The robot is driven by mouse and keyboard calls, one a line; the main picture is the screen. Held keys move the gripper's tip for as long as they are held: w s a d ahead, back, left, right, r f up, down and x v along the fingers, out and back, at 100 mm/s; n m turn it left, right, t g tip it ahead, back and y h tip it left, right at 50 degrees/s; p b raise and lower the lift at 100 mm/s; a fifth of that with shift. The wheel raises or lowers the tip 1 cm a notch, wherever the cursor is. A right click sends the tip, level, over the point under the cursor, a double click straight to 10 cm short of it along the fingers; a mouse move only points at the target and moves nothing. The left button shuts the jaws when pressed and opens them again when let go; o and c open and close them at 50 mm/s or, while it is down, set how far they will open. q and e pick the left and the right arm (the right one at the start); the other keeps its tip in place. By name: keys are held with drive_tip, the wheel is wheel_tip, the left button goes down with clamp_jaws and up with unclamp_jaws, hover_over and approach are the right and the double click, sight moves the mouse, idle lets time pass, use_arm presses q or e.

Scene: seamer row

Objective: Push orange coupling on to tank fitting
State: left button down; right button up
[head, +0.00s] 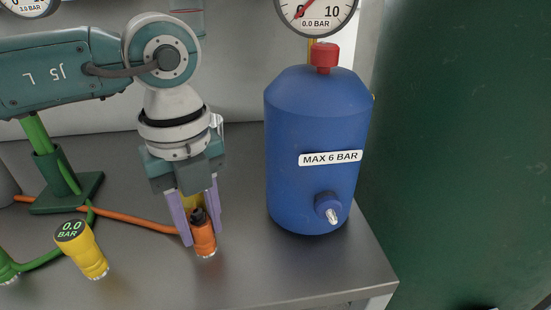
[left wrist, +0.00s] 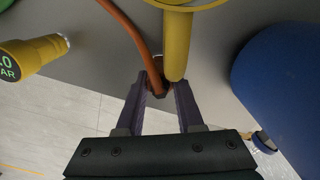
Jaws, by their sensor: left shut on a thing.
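My left gripper (head: 200,238) is shut on the orange coupling (head: 205,240), with a purple finger on each side. The coupling's metal end points down and toward the viewer, close above the bench; I cannot tell if it touches. The orange hose (head: 125,218) runs off to the left. In the left wrist view the fingers (left wrist: 162,98) close around the hose end, and the coupling is mostly hidden. The blue tank (head: 315,150) stands upright to the right, labelled MAX 6 BAR. Its metal-tipped fitting (head: 333,216) is low on the front, apart from the coupling. My right gripper is not in view.
A yellow coupling (head: 82,250) reading 0.0 BAR and a green hose (head: 50,256) lie left on the grey bench (head: 290,275). A green stand (head: 62,185) is behind them. A red cap (head: 324,57) and gauge (head: 316,10) top the tank. The bench between coupling and fitting is clear.

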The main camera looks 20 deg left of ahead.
sight(199, 220)
use_arm(q)
wheel_tip(199, 220, up, 18)
drive_tip(key=p, duration=0.1)
drive_tip(key=shift+p, duration=0.35)
idle(0.4)
